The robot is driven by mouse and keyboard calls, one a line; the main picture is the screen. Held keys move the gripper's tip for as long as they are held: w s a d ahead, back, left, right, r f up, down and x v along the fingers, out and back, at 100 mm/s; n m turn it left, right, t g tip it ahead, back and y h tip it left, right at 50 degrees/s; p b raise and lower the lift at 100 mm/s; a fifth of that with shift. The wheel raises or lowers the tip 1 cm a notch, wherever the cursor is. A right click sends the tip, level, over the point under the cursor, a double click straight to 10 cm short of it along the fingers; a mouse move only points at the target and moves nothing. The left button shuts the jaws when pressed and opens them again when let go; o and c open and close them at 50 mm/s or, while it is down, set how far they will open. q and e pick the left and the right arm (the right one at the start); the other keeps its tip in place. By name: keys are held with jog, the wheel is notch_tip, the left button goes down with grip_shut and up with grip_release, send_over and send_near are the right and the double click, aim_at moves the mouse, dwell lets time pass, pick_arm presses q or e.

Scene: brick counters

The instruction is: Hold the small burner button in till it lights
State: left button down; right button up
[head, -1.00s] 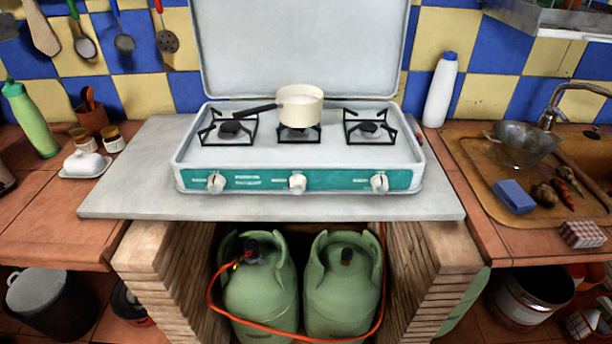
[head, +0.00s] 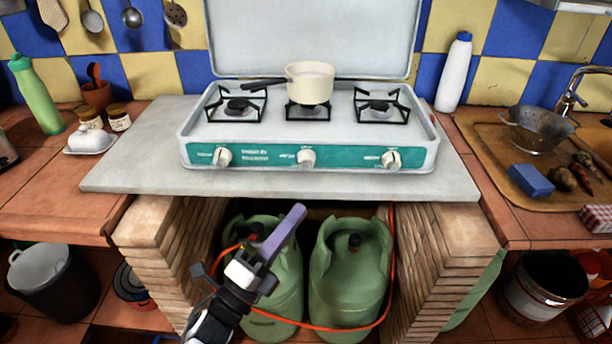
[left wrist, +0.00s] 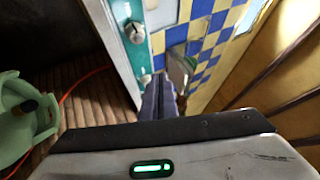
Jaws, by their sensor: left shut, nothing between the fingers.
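The camping stove (head: 310,185) has a teal front panel with three white knobs: left (head: 222,156), middle (head: 306,157) and right (head: 391,159). A left burner (head: 240,106) and a right burner (head: 379,106) are bare. The middle burner (head: 308,111) is mostly hidden under a cream saucepan (head: 310,82). I see no flame. My left gripper (head: 298,210) is shut and empty, below and in front of the panel, pointing up towards the middle knob, apart from it. In the left wrist view its fingers (left wrist: 159,88) point along the panel; a knob (left wrist: 135,32) shows there.
Two green gas bottles (head: 350,265) with an orange hose (head: 391,240) stand in the brick recess behind my left arm. The grey slab (head: 130,170) juts out under the stove. A wooden board (head: 490,160) with a colander (head: 537,130) lies at right.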

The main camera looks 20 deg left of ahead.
aim_at(306, 165)
pick_arm(q)
jog(key=m+h, duration=0.1)
jog(key=d+r+m, duration=0.1)
jog(key=shift+r+m+h, duration=0.2)
jog(key=shift+m+h, duration=0.2)
jog(key=shift+w, duration=0.1)
jog(key=w, duration=0.2)
jog(key=w+a+b, duration=0.1)
jog(key=w, duration=0.1)
jog(key=w+a+b, duration=0.1)
jog(key=w, duration=0.1)
jog(key=shift+w+f, duration=0.15)
jog(key=shift+w, duration=0.15)
jog(key=shift+w+a+b, duration=0.2)
jog(key=shift+w+b, duration=0.25)
jog(key=shift+w, duration=0.35)
